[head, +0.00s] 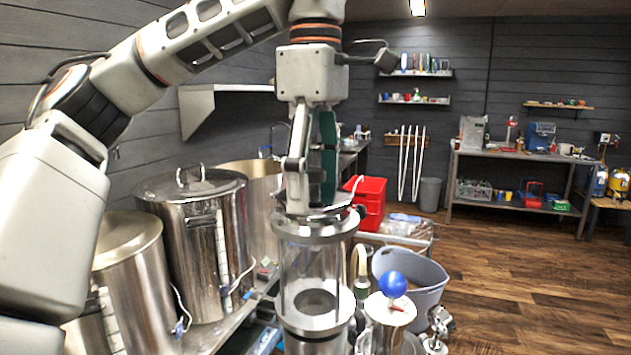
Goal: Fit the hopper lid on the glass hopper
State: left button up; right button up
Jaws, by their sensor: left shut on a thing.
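The glass hopper (315,272) stands upright in the lower middle, a clear cylinder with metal rings at top and bottom. The gripper's fingers partly hide the disc and the hopper's opening. My right gripper is not in view.
Large steel kettles (205,240) stand close on the left. Right of the hopper are a steel vessel with a blue ball (393,284) on top and a grey tub (425,280). The wooden floor at right is clear, with a loaded workbench (520,155) beyond.

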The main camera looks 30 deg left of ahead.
aim_at(315, 170)
pick_arm(q)
jog(key=shift+f, duration=0.5)
jog(key=o, duration=1)
jog(key=shift+c, duration=0.2)
jog(key=shift+r, duration=0.1)
jog(key=shift+r, duration=5.4)
